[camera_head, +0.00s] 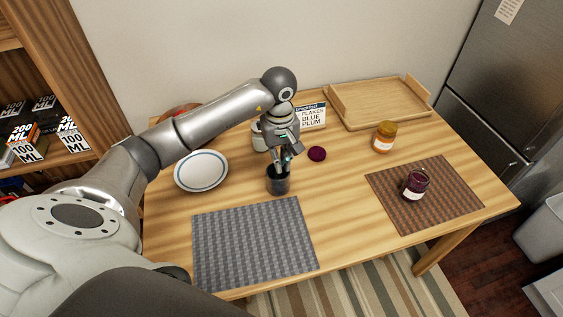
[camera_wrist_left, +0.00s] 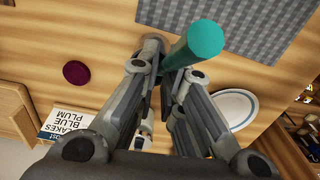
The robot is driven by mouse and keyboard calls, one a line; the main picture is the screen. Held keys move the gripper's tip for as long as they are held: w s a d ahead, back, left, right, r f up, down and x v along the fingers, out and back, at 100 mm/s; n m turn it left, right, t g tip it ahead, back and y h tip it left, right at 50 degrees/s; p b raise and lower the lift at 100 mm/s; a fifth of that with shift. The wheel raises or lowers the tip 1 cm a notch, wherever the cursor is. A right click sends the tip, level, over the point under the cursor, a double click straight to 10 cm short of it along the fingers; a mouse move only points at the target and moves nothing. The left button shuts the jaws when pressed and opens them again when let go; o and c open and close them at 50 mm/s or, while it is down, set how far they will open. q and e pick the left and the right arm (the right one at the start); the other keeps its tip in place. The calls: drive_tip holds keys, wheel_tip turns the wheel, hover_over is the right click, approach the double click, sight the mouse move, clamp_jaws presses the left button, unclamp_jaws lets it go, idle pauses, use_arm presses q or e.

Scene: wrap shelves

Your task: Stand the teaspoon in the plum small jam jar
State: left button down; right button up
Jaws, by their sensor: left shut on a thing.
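The plum small jam jar (camera_head: 415,185) stands upright on the brown mat at the right, with dark purple contents and a pale label. My left gripper (camera_head: 284,157) is above a dark cup (camera_head: 278,184) near the table's middle. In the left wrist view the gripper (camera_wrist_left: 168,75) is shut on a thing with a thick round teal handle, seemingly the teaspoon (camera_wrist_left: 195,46). The far end of the teaspoon is hidden, so I cannot tell whether it is still inside the cup. My right gripper is not in view.
A purple lid (camera_head: 317,154) lies right of the cup. An orange jar (camera_head: 384,137), a wooden tray (camera_head: 378,117) and a printed sign (camera_head: 311,117) stand farther back. A white plate (camera_head: 201,171) is at left. A grey mat (camera_head: 255,245) lies bare in front.

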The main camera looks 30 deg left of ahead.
use_arm(q)
drive_tip(key=shift+w+a+f, duration=0.3)
drive_tip(key=shift+w+f, duration=0.25)
drive_tip(key=shift+f, duration=0.25)
drive_tip(key=shift+f+p, duration=0.35)
drive_tip(key=shift+p, duration=0.2)
wheel_tip(320, 180, down, 2)
drive_tip(key=shift+w+f+p, duration=0.1)
drive_tip(key=shift+f+p, duration=0.1)
drive_tip(key=shift+p, duration=0.3)
drive_tip(key=shift+f, duration=0.1)
drive_tip(key=shift+f+b, duration=0.6)
drive_tip(key=shift+b, duration=0.25)
drive_tip(key=c, duration=1.6)
unclamp_jaws()
drive_tip(key=shift+o, duration=0.2)
drive_tip(key=shift+r, duration=0.15)
